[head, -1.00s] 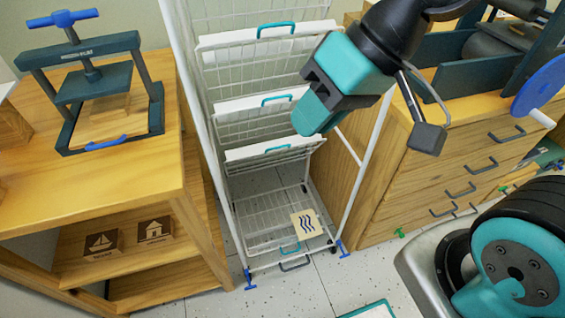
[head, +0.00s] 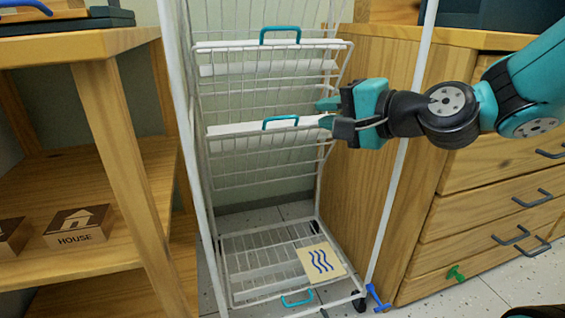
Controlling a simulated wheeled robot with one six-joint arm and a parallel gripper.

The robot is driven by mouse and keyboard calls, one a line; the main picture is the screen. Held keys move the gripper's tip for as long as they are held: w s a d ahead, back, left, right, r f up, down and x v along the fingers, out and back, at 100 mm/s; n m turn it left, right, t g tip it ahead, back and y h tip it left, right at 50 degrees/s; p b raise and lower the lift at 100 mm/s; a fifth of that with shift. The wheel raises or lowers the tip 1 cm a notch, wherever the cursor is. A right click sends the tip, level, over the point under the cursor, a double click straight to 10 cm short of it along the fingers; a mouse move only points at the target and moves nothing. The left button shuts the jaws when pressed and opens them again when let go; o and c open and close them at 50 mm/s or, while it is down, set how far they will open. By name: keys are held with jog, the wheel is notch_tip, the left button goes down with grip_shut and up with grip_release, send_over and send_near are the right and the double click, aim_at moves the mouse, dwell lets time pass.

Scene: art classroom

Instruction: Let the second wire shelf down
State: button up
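A white wire rack (head: 185,130) stands in the middle. Its lowest wire shelf (head: 245,275) lies flat, with a teal handle (head: 297,299) at its front. The shelf above it (head: 235,130) is folded up, its teal handle (head: 281,122) on its top edge. A higher shelf (head: 230,45) is also folded up, with another teal handle (head: 280,34). My gripper (head: 322,112) is open and empty. It points left at the right end of the second shelf's top edge, right of its handle. I cannot tell whether it touches the wire.
A tile with dark wavy lines (head: 320,262) lies on the lowest shelf. A wooden shelf unit (head: 125,150) with a HOUSE block (head: 78,227) stands close on the left. A wooden drawer cabinet (head: 470,220) is on the right.

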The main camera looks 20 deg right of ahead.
aim_at(282, 118)
jog(key=w+d+f+m+t+h+b, duration=0.1)
jog(key=w+d+f+m+t+b, duration=0.15)
jog(key=f+b, duration=0.2)
jog(key=shift+m, duration=0.45)
jog(key=p+x, duration=0.3)
jog(key=x, duration=0.2)
jog(key=f+p+x, duration=0.1)
jog(key=p+x, duration=0.2)
jog(key=x, duration=0.2)
jog(key=d+p+x, duration=0.1)
jog(key=p+x, duration=0.2)
jog(key=x, duration=0.3)
jog(key=shift+w+f+p, duration=0.25)
jog(key=shift+p, duration=0.05)
jog(key=shift+g, duration=0.25)
jog(key=shift+c, duration=0.5)
jog(key=shift+a, duration=0.1)
grip_shut()
